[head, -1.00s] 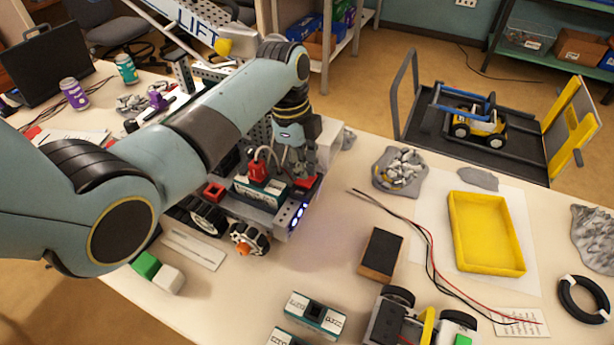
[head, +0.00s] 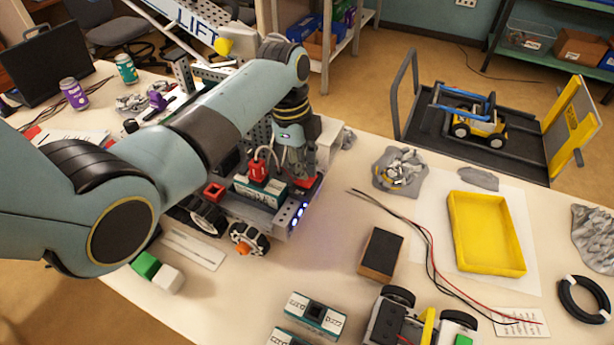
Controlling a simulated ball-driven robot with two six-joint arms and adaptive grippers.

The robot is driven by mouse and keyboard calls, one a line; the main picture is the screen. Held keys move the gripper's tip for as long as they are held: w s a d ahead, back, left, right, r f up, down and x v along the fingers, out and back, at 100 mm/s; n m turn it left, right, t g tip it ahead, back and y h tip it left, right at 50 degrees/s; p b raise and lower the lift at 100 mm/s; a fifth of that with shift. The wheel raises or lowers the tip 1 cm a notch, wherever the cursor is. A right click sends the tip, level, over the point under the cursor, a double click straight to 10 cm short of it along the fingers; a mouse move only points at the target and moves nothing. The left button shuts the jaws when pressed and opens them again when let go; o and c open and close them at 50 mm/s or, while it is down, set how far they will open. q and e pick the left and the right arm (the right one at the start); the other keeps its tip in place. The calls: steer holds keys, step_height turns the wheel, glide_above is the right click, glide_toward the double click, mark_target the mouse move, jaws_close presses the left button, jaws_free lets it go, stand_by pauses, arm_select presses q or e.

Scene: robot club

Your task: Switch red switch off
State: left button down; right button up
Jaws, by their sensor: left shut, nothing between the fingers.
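My left gripper (head: 300,172) points down over the right end of a wheeled robot chassis (head: 270,212) on the table. Its fingers are shut and empty. The fingertips are at a red part (head: 308,182), likely the red switch, at the chassis's right edge. They look in contact with it, but the gripper and wrist cover much of it, so its position cannot be told. Blue-white lights (head: 301,214) glow on the chassis side below it. A battery block with a red plug (head: 258,171) sits on the chassis left of the gripper. My right gripper is not in view.
A sanding block (head: 381,252), a yellow tray (head: 487,232), wires, and a second small wheeled chassis (head: 400,322) lie to the right. A spare battery (head: 313,314) is at the front. Green and white blocks (head: 146,265) lie front left. The table between chassis and sanding block is clear.

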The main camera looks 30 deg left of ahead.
mark_target(303, 182)
arm_select(q)
steer(key=shift+f+b, duration=0.55)
steer(key=shift+f, duration=0.45)
stand_by(0.3)
step_height(303, 182, up, 5)
steer(key=p, duration=0.5)
steer(key=shift+r+p, duration=0.1)
steer(key=shift+p, duration=0.3)
steer(key=shift+r+p, duration=0.6)
steer(key=shift+r, duration=0.35)
steer(key=shift+f, duration=0.1)
